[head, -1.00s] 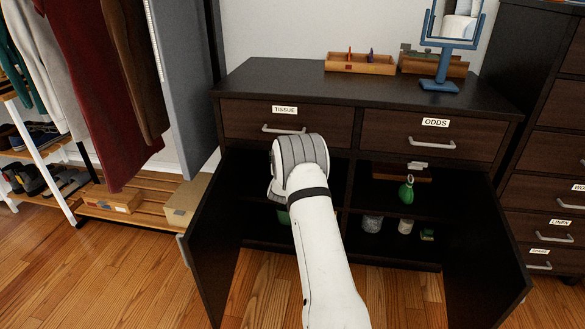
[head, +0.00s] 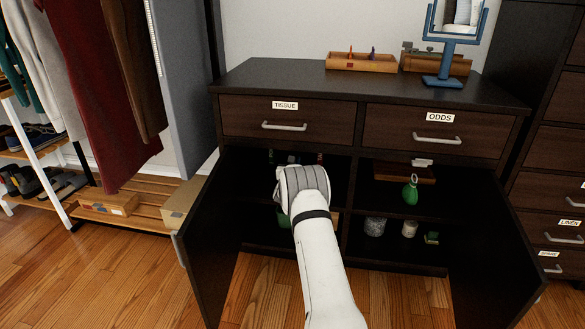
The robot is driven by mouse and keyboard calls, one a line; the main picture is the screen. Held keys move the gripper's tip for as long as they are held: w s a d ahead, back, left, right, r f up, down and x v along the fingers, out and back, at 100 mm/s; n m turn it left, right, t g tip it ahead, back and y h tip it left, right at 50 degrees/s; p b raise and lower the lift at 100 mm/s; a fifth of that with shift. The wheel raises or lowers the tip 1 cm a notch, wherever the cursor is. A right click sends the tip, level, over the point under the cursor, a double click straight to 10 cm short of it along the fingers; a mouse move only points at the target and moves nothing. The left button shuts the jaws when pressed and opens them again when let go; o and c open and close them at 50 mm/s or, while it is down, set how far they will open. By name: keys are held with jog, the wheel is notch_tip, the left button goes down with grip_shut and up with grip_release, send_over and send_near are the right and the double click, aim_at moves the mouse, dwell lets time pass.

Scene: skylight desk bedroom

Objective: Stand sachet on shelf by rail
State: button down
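My gripper (head: 300,184) is at the open left side of the dark cabinet (head: 365,85), in front of its upper shelf space. My own wrist hides the fingers and anything between them. I cannot make out a sachet. Small dark and reddish items (head: 320,158) show in the shadow on the left side, too dim to name. In the right side, a green bottle (head: 410,191) stands on the upper shelf. Below it stand a grey jar (head: 375,226), a white jar (head: 409,229) and a small green item (head: 432,238).
Both cabinet doors are swung open, the left door (head: 208,235) and right door (head: 495,255) flanking the opening. Clothes hang at the left above a slatted wooden shelf (head: 125,215) with boxes. A blue-framed mirror (head: 442,80) and wooden trays (head: 361,62) stand on top.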

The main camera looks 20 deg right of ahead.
jog(key=c, duration=1.6)
grip_release()
